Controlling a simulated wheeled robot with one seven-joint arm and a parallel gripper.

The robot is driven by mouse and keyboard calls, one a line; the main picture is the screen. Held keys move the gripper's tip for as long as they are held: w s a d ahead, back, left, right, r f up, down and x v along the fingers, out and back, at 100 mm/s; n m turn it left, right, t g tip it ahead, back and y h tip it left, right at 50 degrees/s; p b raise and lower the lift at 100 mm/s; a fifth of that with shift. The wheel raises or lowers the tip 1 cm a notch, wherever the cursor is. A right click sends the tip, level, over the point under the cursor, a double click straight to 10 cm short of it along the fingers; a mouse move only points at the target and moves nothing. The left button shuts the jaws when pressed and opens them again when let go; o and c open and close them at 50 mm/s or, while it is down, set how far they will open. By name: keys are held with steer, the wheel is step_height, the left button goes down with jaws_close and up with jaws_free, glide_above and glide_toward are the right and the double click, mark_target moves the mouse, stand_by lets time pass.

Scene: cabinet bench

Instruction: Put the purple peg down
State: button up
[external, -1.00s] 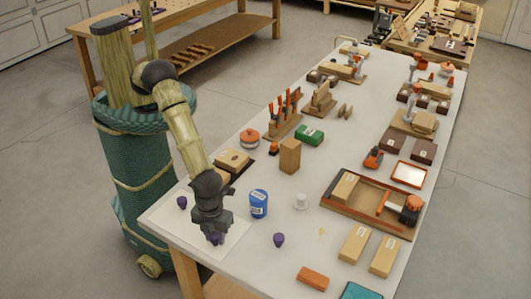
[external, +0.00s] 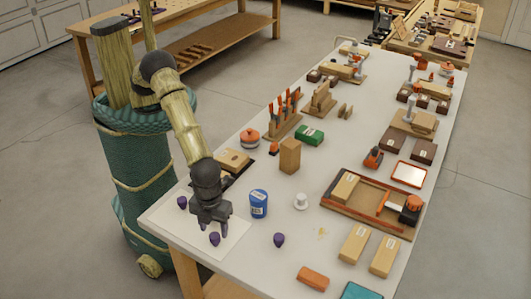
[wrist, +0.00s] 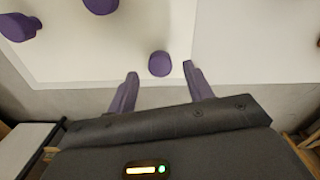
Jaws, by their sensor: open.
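A purple peg (external: 214,239) stands on the white sheet (external: 233,240) near the table's front left corner. My gripper (external: 211,225) is just above it. In the wrist view my gripper (wrist: 160,84) is open, with its two purple fingers apart and nothing between them. The peg (wrist: 159,64) shows there just beyond the fingertips, centred on the gap and apart from both fingers. Another purple peg (external: 182,202) is to the left, and one (external: 279,240) is to the right on the table. Two more purple shapes (wrist: 101,4) (wrist: 18,26) show in the wrist view.
A blue can (external: 258,204) stands right of my gripper, with a white knob-like piece (external: 301,202) beyond it. A wooden block on a dark base (external: 234,160) lies behind my gripper. The table's front edge is close. Bare table (external: 255,262) lies to the front right.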

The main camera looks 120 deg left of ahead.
mark_target(215, 235)
step_height(215, 235, up, 8)
steer(key=shift+r, duration=0.1)
stand_by(0.6)
steer(key=s+a+r+n+t, duration=0.1)
steer(key=s+a+r+n, duration=0.25)
steer(key=a, duration=0.55)
steer(key=s+a+r+n, duration=0.2)
steer(key=s+a+n, duration=0.25)
steer(key=a, duration=0.35)
steer(key=s+a+n+t, duration=0.1)
steer(key=s+a+n, duration=0.6)
steer(key=s+a, duration=0.4)
steer(key=s, duration=0.4)
steer(key=shift+s+a+r+n+t, duration=0.15)
steer(key=shift+a+n+t, duration=0.15)
steer(key=shift+n, duration=0.1)
